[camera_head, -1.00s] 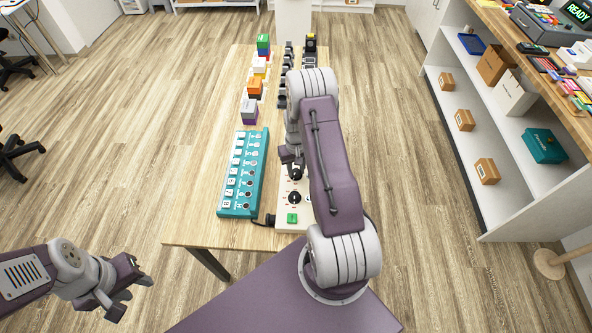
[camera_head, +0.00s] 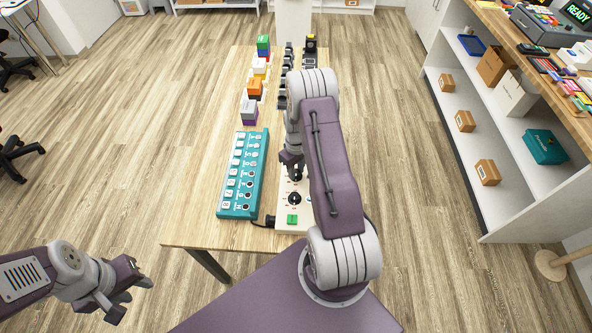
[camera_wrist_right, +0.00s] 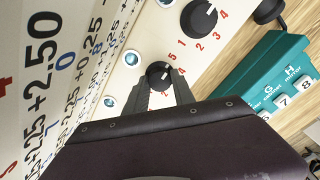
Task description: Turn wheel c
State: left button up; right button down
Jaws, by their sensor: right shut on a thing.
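A cream panel (camera_head: 283,218) with black knobs and red numbers stands on the table. My right gripper (camera_wrist_right: 160,82) is shut on a small black knob (camera_wrist_right: 158,71), one finger on each side of it. A larger black knob (camera_wrist_right: 198,18) is beside it, apart from the fingers. No letter on the held knob is readable, so I cannot tell whether it is wheel c. In the head view my right arm hides part of the panel. My left gripper (camera_head: 130,295) is open and empty, away from the table at the lower left.
A teal box (camera_head: 241,180) with white number windows lies left of the panel; it also shows in the wrist view (camera_wrist_right: 258,68). Coloured blocks (camera_head: 254,88) stand farther back on the wooden table (camera_head: 190,205). A green switch (camera_head: 292,219) sits at the panel's near end.

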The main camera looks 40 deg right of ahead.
aim_at(296, 172)
jog(key=c, duration=1.1)
grip_release()
jog(key=shift+o, duration=0.2)
jog(key=shift+r, duration=0.15)
notch_tip(296, 172, up, 9)
jog(key=b, duration=0.1)
